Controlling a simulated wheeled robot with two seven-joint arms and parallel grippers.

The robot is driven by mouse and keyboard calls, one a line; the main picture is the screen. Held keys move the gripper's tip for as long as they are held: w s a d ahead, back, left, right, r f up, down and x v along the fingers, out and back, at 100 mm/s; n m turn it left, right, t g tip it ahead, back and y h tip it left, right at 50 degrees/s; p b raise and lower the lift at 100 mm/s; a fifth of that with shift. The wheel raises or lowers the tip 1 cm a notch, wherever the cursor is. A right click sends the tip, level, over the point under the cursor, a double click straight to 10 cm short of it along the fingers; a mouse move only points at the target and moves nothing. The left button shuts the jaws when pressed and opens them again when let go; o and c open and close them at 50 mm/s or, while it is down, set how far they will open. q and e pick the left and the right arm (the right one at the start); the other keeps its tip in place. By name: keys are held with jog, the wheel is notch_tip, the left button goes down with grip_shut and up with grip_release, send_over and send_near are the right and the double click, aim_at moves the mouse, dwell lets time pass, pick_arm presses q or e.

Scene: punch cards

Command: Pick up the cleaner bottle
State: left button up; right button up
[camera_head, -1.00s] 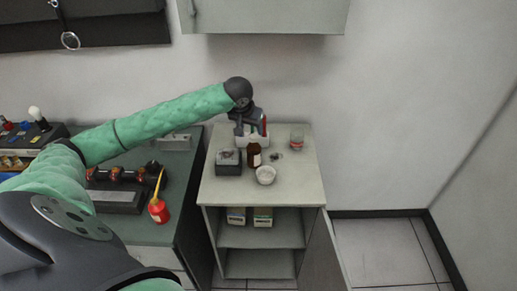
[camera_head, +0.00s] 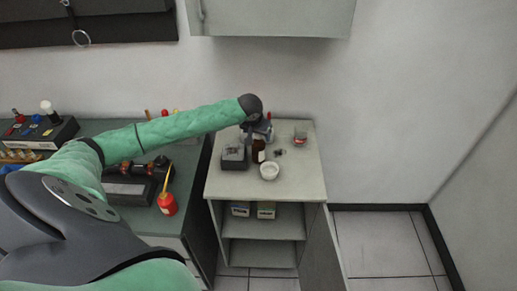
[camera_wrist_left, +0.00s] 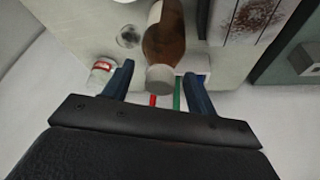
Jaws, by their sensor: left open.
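The brown bottle (camera_head: 258,151), with a pale label, stands upright on the top of the small cabinet. I take it for the cleaner bottle. My left gripper (camera_head: 257,134) is just behind and above it in the head view. In the left wrist view the bottle (camera_wrist_left: 166,38) points its cap towards the camera, and the open left gripper (camera_wrist_left: 159,73) has one blue finger on each side of the cap. I cannot tell whether the fingers touch it. My right gripper is not in view.
On the cabinet top (camera_head: 305,175), a dark box (camera_head: 234,158) stands left of the bottle, a white bowl (camera_head: 269,171) in front, and a glass jar (camera_head: 300,137) to the right. A red oil can (camera_head: 167,203) stands on the left bench. The cabinet's front right top is clear.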

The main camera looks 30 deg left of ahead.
pick_arm(q)
jog(key=shift+s, duration=0.1)
grip_shut()
dwell(0.4)
